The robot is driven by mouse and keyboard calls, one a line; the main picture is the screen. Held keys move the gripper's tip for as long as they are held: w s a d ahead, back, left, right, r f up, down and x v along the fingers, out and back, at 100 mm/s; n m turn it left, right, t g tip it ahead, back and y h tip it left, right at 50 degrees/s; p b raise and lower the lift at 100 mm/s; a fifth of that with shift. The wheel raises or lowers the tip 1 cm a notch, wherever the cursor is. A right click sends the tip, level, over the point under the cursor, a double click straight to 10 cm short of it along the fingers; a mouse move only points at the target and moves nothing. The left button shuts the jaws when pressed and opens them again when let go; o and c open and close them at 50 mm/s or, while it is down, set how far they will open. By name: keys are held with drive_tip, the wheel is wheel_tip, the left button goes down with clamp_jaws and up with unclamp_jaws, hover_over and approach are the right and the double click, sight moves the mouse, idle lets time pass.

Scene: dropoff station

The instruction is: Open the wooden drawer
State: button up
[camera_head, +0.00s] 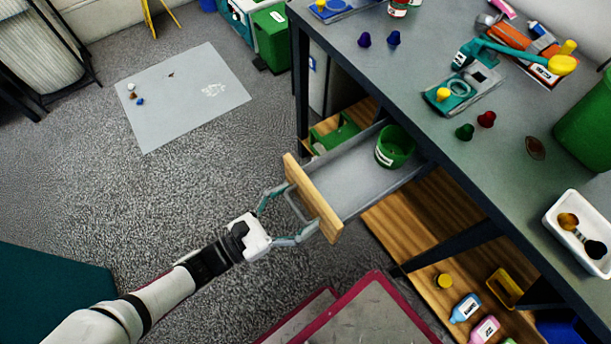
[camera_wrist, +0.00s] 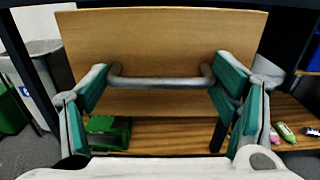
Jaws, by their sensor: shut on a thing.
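The wooden drawer (camera_head: 312,199) has a light wood front and a grey inside, and it stands pulled out from under the grey table. Its front also fills the upper part of the wrist view (camera_wrist: 165,45). A grey bar handle (camera_wrist: 160,82) runs across the front. My gripper (camera_head: 288,214) is at the handle, with one teal finger at each end of the bar, and is shut on it. A green round container (camera_head: 395,147) with a white label sits inside the drawer, towards the table.
The table (camera_head: 400,75) above holds tools and small coloured pieces. A wooden lower shelf (camera_head: 425,225) carries bottles and a yellow tray (camera_head: 505,289). A red-edged grey platform (camera_head: 350,320) lies below the drawer.

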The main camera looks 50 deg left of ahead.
drive_tip(key=shift+s+d+f, duration=0.15)
drive_tip(key=shift+d, duration=0.15)
drive_tip(key=o, duration=1.4)
drive_tip(key=shift+o, duration=0.2)
drive_tip(key=shift+a, duration=0.15)
drive_tip(key=s, duration=1.2)
drive_tip(key=shift+a, duration=0.45)
